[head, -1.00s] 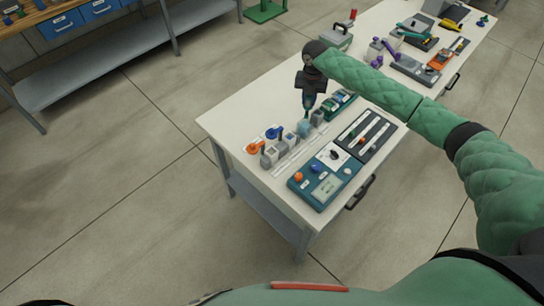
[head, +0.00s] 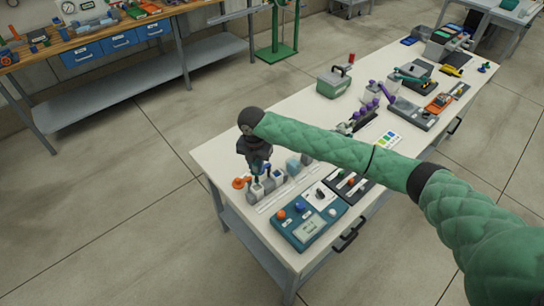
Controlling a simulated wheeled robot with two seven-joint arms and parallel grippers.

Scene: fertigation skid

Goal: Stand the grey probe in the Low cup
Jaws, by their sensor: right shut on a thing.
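My right gripper (head: 259,171) points down over the left end of the row of small cups on the white table. It is shut on a thin thing, most likely the grey probe, which is too small and too covered to see clearly. The cups (head: 267,184) are grey blocks with pale faces, standing in a row along a white strip. Their labels cannot be read, so I cannot tell which is Low. An orange round-headed piece (head: 240,183) is at the row's left end. My left gripper is not in view.
A teal meter box (head: 309,228) with knobs and a screen stands in front of the cups. A dark slider panel (head: 349,183) is right of it. A green-grey case (head: 334,83) stands farther back. My right arm covers the table's middle.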

